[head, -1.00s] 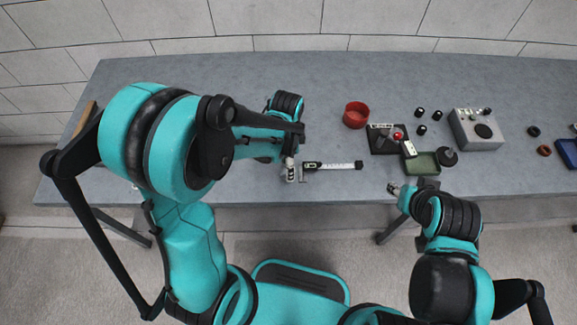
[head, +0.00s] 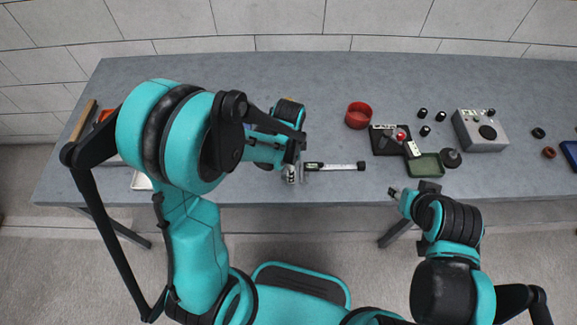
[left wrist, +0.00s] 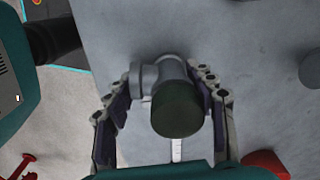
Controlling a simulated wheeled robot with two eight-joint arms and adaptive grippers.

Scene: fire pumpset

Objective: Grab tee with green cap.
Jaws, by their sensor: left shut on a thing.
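In the left wrist view, a grey tee (left wrist: 157,73) with a dark green round cap (left wrist: 178,109) sits between the fingers of my left gripper (left wrist: 166,88). The cap faces the wrist camera. My left gripper is shut on the tee. In the head view, my left gripper (head: 291,173) is near the table's front edge, and its arm hides most of the tee. My right gripper (head: 393,193) is at the front edge further right, apart from the tee; its finger gap is too small to read.
A black-and-white ruler-like tool (head: 335,167) lies just right of the left gripper. A red bowl (head: 358,115), a green tray (head: 426,166), a dark tray (head: 383,145) and a grey box (head: 480,131) stand to the right. The table's (head: 230,72) back is clear.

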